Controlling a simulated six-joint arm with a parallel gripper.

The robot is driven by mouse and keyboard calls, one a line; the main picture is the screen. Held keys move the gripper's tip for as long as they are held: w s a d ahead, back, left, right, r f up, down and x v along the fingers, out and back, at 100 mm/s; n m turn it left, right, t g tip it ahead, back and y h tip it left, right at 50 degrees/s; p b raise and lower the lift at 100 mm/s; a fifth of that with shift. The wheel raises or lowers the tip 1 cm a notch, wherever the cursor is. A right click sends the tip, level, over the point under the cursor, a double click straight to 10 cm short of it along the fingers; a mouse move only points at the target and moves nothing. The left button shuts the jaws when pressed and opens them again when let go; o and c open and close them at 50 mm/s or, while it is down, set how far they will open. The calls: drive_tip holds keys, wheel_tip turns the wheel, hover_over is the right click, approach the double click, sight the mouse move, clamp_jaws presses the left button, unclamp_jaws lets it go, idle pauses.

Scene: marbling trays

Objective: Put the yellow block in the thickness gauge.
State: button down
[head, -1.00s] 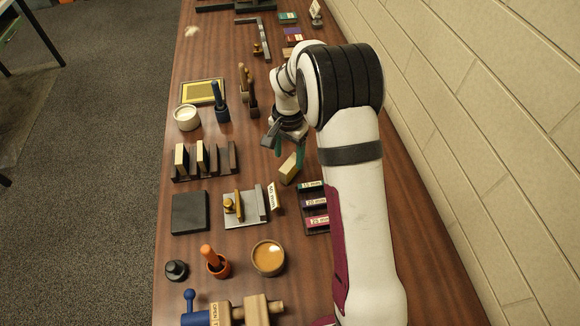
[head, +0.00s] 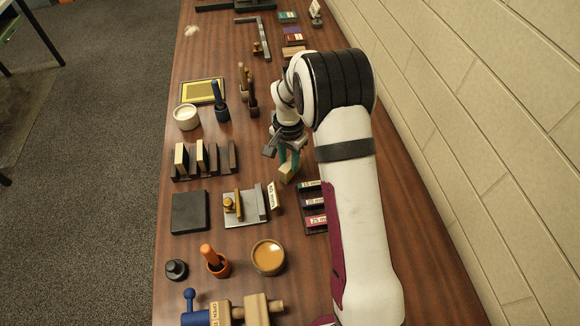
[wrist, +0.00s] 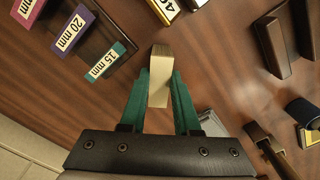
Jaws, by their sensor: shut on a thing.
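A pale yellow-tan block (head: 287,172) is between the green fingers of my gripper (head: 289,160), right of the metal plate. In the wrist view the block (wrist: 160,62) fills the gap between the fingertips, and my gripper (wrist: 160,82) is shut on it. Its far end sticks out past the tips. I cannot tell whether it touches the table. The likely thickness gauge is a grey metal plate (head: 240,216) with a brass knob, a brass bar and an upright fence, nearer the camera and to the left. A white millimetre card (head: 273,196) stands beside it.
A dark rack (head: 312,229) with 15, 20 and 25 mm labels stands right of the plate. A dark square slab (head: 189,212) lies left of it. A rack of upright blocks (head: 204,162), a blue-handled tool (head: 220,100) and an amber bowl (head: 268,258) stand around.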

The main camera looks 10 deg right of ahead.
drive_tip(key=shift+r, duration=0.4)
drive_tip(key=r, duration=0.2)
drive_tip(key=d+r, duration=0.1)
drive_tip(key=r, duration=0.1)
drive_tip(key=shift+s, duration=0.25)
drive_tip(key=s+d+r, duration=0.5)
drive_tip(key=d+r, duration=0.1)
drive_tip(key=d, duration=0.3)
drive_tip(key=s+a+n, duration=0.5)
drive_tip(key=a+n, duration=0.4)
drive_tip(key=a, duration=0.2)
drive_tip(key=shift+w+a+f, duration=0.4)
drive_tip(key=shift+a+f, duration=1.25)
drive_tip(key=shift+a, duration=0.1)
drive_tip(key=shift+w+a+f, duration=0.35)
drive_tip(key=shift+a+f, duration=1.25)
drive_tip(key=shift+a, duration=0.15)
drive_tip(key=shift+w+a+f, duration=0.4)
drive_tip(key=shift+a+f, duration=1.25)
drive_tip(key=shift+a, duration=0.1)
drive_tip(key=shift+f, duration=0.1)
